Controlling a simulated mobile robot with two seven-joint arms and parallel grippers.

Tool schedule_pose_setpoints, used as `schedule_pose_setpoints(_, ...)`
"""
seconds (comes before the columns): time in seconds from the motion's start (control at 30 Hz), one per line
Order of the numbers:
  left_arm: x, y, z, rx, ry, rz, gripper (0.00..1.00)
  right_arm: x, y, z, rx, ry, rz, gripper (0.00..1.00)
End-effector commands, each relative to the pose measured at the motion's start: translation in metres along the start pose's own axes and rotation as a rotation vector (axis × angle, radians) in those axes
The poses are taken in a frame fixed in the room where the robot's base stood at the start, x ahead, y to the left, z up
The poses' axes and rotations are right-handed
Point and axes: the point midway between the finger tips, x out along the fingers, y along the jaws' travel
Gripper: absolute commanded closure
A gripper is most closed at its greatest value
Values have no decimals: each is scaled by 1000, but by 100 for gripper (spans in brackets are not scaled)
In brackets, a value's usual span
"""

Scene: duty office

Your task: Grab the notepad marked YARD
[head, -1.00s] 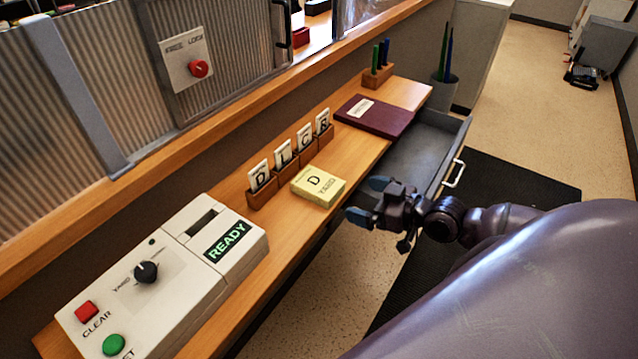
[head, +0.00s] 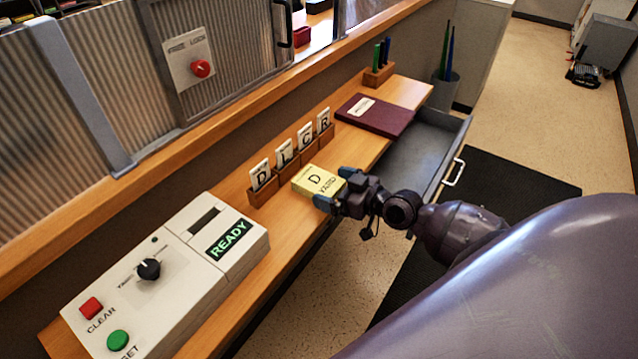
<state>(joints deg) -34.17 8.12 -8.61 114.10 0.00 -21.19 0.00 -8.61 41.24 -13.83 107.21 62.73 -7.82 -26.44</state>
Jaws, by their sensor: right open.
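The yellow notepad (head: 314,179), marked D and YARD, lies flat on the narrow wooden shelf in front of the card holder. My right gripper (head: 334,187) is open at the notepad's right edge. One blue-tipped finger is at its far side and the other at its near side, so the right end of the pad sits between them. I cannot tell whether the fingers touch it. My left gripper is not in view.
A wooden holder (head: 263,196) with several lettered cards stands just behind the notepad. A console (head: 189,267) with a READY display is to the left. A maroon book (head: 385,118) lies further back, beside an open grey drawer (head: 415,160).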

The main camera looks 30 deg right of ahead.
Motion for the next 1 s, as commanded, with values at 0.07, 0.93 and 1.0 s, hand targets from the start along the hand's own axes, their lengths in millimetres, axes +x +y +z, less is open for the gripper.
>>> schedule_pose_setpoints(0.07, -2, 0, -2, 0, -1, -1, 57, 12, -1, -1, 1, 4, 1, 0)
schedule_pose_setpoints(0.93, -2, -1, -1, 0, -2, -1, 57, 28, 0, 0, -1, 2, 1, 49)
schedule_pose_setpoints(1.0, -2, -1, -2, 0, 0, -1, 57, 28, 0, 0, -1, 2, 1, 49)
